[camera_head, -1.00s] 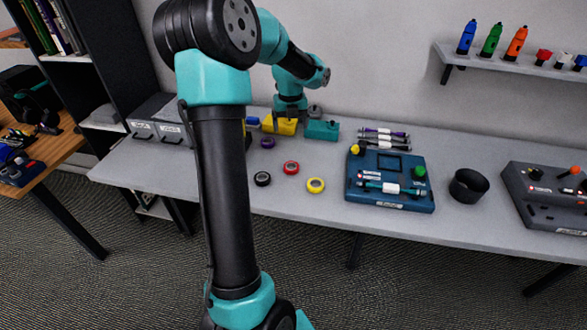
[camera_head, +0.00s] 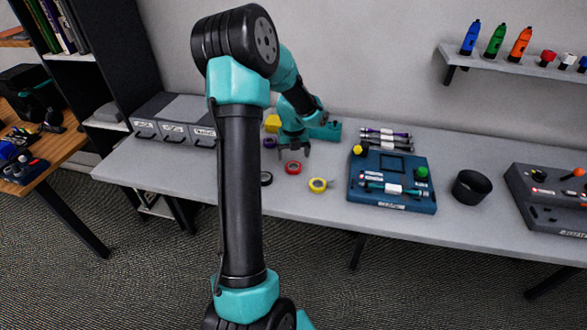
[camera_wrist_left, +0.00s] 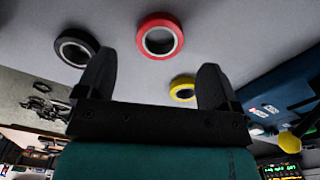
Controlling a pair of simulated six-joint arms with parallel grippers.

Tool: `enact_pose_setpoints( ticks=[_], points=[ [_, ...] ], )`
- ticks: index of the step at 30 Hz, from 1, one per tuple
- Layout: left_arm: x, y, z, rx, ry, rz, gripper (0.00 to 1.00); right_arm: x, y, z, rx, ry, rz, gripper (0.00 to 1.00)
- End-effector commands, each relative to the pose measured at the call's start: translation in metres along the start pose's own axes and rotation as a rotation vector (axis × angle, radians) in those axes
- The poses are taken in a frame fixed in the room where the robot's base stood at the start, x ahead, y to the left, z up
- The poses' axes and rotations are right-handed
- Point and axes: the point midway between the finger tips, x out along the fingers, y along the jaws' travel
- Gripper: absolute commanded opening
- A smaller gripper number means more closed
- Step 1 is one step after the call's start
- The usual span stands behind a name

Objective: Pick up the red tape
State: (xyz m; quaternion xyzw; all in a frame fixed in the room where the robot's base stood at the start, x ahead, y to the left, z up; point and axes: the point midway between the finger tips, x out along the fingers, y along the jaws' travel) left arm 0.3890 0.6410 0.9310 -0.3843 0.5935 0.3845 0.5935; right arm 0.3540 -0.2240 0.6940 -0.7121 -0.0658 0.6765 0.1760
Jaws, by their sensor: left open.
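The red tape (camera_head: 293,167) is a small ring lying flat on the grey table. In the left wrist view the red tape (camera_wrist_left: 160,36) shows ahead of the fingers, between their lines. My left gripper (camera_head: 293,151) is open and empty, pointing down just behind the red tape in the head view. Its two dark fingers (camera_wrist_left: 153,80) are spread wide in the wrist view, apart from the tape. My right gripper is not in view.
A black tape (camera_wrist_left: 76,48) lies to the left and a yellow tape (camera_head: 318,185) to the right. A purple tape (camera_head: 269,142) is behind. A blue board (camera_head: 391,181) and a black cup (camera_head: 472,186) stand further right.

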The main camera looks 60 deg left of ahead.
Motion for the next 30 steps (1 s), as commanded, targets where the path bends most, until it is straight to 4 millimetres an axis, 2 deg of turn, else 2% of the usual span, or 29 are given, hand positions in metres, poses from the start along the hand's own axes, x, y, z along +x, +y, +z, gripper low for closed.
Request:
enact_pose_setpoints(
  ticks=[13, 24, 30],
  points=[
    [0.007, 0.000, -0.001, 0.000, 0.001, 0.001, 0.87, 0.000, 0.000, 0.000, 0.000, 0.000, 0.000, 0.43],
    [0.050, 0.000, -0.007, 0.000, 0.002, 0.001, 0.87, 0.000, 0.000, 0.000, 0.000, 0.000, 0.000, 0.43],
    [0.055, 0.000, -0.007, 0.000, 0.000, -0.001, 0.87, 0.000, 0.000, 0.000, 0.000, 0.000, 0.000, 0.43]
  ],
)
